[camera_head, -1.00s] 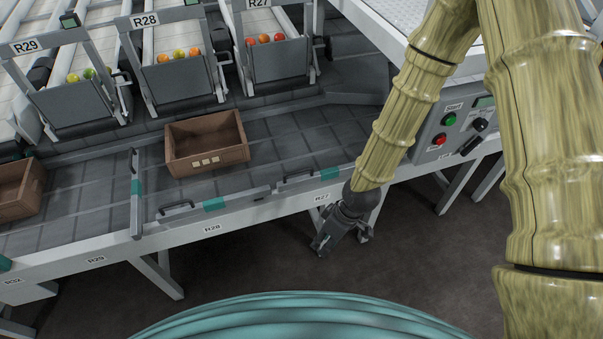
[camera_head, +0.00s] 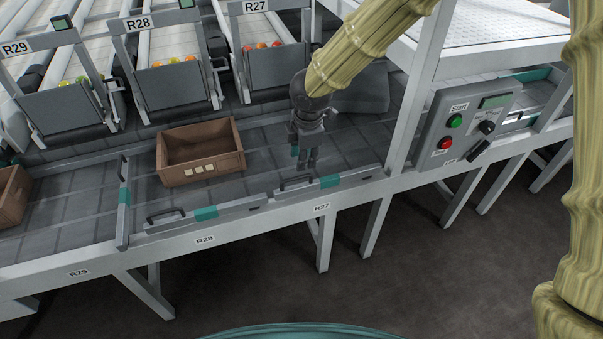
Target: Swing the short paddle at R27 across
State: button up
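The short paddle at R27 (camera_head: 345,180) lies flat along the near rail of the conveyor, above the R27 label (camera_head: 322,207). It has a teal band and a black handle (camera_head: 296,183) at its left end. My gripper (camera_head: 307,165) points down over the belt (camera_head: 260,140), just beyond the paddle and right of its handle. It looks empty, with a small visible distance between it and the paddle. Its fingers are small and dark here, so their opening is unclear.
A brown crate (camera_head: 203,182) stands on the belt to the left. The R28 paddle (camera_head: 235,208) lies along the rail; another paddle (camera_head: 123,215) stands across the belt at left. A control panel (camera_head: 462,128) and a post (camera_head: 413,110) are at right. Chutes line the back.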

aim_at(301, 176)
jog(key=f, duration=0.2)
jog(key=w+f, duration=0.1)
jog(key=f, duration=0.5)
jog(key=shift+w+a+b, duration=0.25)
jog(key=shift+b, duration=0.15)
grip_shut()
